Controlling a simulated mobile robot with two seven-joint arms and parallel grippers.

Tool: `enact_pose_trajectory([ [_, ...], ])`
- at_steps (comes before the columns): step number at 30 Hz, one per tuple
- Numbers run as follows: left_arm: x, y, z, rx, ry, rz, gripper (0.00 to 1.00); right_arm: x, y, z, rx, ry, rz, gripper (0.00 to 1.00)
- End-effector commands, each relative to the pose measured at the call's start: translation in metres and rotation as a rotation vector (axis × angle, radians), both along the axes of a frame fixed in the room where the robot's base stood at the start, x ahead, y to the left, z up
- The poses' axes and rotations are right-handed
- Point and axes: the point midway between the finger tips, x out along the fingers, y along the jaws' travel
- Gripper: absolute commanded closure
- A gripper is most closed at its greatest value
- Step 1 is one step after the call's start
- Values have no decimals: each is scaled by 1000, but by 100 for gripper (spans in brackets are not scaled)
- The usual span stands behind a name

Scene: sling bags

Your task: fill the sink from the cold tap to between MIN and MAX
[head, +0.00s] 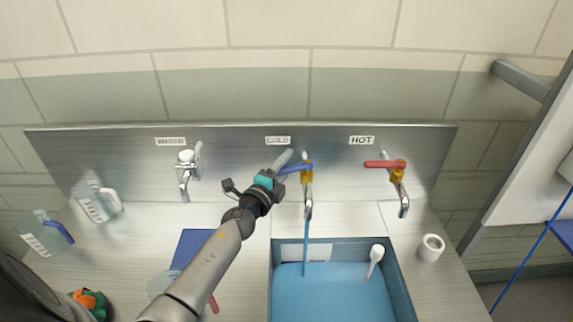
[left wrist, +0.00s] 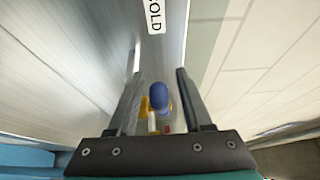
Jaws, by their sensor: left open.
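The cold tap (head: 307,190) has a yellow body and a blue lever (head: 298,168) and stands under the COLD label (head: 278,140). A thin blue stream of water (head: 305,240) falls from its spout into the sink (head: 395,275). Blue water (head: 330,295) covers the sink floor; I cannot read MIN or MAX marks. My left gripper (head: 286,161) is open at the blue lever. In the left wrist view the lever (left wrist: 159,97) shows between the two open fingers (left wrist: 160,75); contact cannot be told. My right gripper is not in view.
The hot tap (head: 398,175) with a red lever stands right, the water tap (head: 187,168) left. A white long-handled thing (head: 375,260) is at the sink's back right. A white roll (head: 431,248) stands on the counter right. Clear jugs (head: 97,202) stand left.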

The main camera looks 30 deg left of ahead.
Motion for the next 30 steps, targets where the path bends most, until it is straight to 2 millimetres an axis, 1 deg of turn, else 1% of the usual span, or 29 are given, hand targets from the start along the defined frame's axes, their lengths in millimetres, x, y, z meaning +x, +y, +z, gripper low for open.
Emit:
enact_pose_trajectory([
  [3, 4, 0, 0, 0, 1, -1, 50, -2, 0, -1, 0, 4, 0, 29],
  [11, 5, 0, 0, 0, 1, -1, 50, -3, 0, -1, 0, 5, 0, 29],
  [14, 5, 0, 0, 0, 0, -1, 59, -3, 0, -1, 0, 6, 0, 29],
  [25, 5, 0, 0, 0, 0, -1, 100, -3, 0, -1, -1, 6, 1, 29],
  [30, 5, 0, 0, 0, 0, -1, 100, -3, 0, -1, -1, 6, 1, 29],
])
